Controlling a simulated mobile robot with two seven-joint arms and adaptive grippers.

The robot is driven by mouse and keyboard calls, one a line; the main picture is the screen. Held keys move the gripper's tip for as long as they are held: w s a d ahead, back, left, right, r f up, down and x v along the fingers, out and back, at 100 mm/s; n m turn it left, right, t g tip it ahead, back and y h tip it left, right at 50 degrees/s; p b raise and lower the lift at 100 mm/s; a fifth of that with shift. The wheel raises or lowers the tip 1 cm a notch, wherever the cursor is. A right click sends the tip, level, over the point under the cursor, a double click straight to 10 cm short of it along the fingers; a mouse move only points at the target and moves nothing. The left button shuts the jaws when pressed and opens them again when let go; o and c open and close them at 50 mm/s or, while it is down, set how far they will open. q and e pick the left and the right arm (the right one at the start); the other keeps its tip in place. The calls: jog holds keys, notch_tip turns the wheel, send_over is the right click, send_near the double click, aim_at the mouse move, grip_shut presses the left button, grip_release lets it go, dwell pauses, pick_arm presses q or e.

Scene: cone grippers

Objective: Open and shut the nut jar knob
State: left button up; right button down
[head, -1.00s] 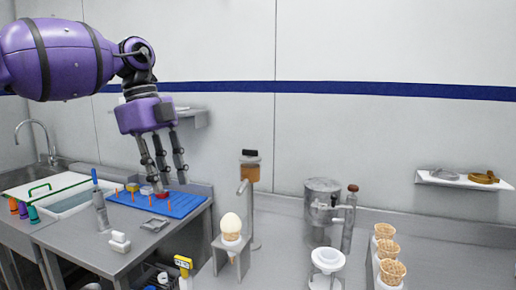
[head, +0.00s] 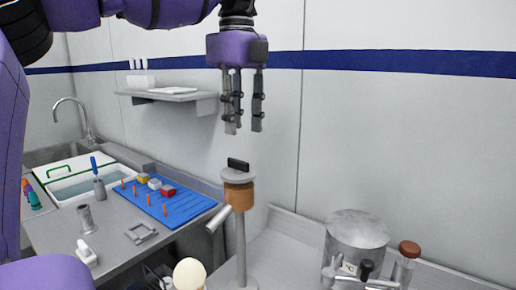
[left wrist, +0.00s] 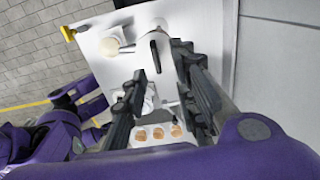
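The nut jar (head: 240,193), a brown jar with a grey lid on a thin grey post, stands beside the counter's back left part in the head view. Its black bar-shaped knob (head: 238,165) sits upright on the lid. The knob also shows in the left wrist view (left wrist: 160,44), beyond the fingers. My left gripper (head: 244,128) hangs above the knob with its fingers pointing down. The fingers are apart and empty, with a clear gap between fingertips and knob.
A steel pot (head: 356,235) and a brown-capped bottle (head: 406,262) stand to the right. A blue tray (head: 175,207) lies on the left table. A wall shelf (head: 172,94) is left of the gripper. Space right of the gripper is clear.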

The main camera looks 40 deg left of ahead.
aim_at(237, 160)
pick_arm(q)
jog(key=shift+s+f, duration=0.2)
jog(key=shift+f, duration=0.2)
jog(key=f, duration=0.6)
jog(key=shift+s+f, duration=0.25)
jog(key=shift+f, duration=0.1)
jog(key=shift+c, duration=0.6)
grip_shut()
